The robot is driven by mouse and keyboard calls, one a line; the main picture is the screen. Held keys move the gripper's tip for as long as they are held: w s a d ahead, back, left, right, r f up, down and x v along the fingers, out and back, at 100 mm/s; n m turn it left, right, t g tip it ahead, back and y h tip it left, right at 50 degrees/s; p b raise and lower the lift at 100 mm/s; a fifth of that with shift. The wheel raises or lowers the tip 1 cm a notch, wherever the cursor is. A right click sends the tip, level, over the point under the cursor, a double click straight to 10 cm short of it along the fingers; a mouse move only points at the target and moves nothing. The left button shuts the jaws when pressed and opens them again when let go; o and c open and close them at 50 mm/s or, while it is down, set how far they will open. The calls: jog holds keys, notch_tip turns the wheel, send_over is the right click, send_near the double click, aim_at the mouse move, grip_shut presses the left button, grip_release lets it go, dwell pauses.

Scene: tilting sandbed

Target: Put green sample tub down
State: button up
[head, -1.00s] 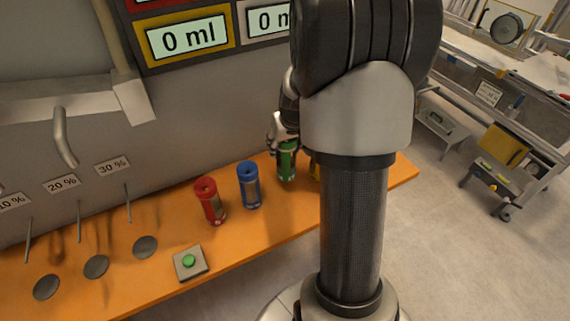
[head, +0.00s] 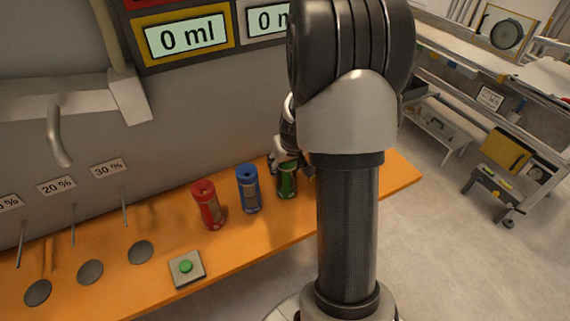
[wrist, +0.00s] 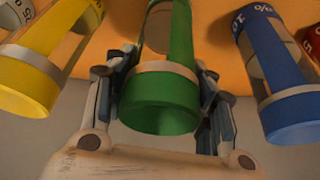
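The green sample tub (head: 287,181) stands upright on the orange bench, in line with the blue and red tubs and to their right. In the wrist view the green tub (wrist: 162,100) is between the two fingers of my gripper (wrist: 168,85). The fingers are spread, one on each side of the tub, with what looks like a narrow gap at the right. In the head view my gripper (head: 286,163) is at the upper part of the tub, partly hidden by my arm.
The blue tub (head: 248,188) and red tub (head: 208,205) stand to the left. A yellow tub (wrist: 50,55) is close on the other side in the wrist view. The orange bench (head: 120,285) also holds a green button (head: 186,267). A grey wall rises behind.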

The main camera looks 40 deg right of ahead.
jog(key=o, duration=0.4)
jog(key=shift+o, duration=0.2)
jog(key=p+v, duration=0.4)
jog(key=v, duration=0.8)
jog(key=s+a+r+n+y, duration=0.1)
jog(key=s+a+r, duration=0.1)
jog(key=a+r, duration=0.45)
jog(key=s+a+r+n, duration=0.1)
jog(key=s+a+r, duration=0.15)
jog(key=a, duration=0.65)
jog(key=s+a+r+n, duration=0.2)
jog(key=s+a, duration=0.8)
jog(key=s, duration=0.2)
jog(key=shift+s+r+n+y, duration=0.25)
jog(key=shift+r+n+y, duration=0.05)
jog(key=shift+r+y, duration=0.1)
jog(key=shift+f+b, duration=0.2)
jog(key=shift+b, duration=0.15)
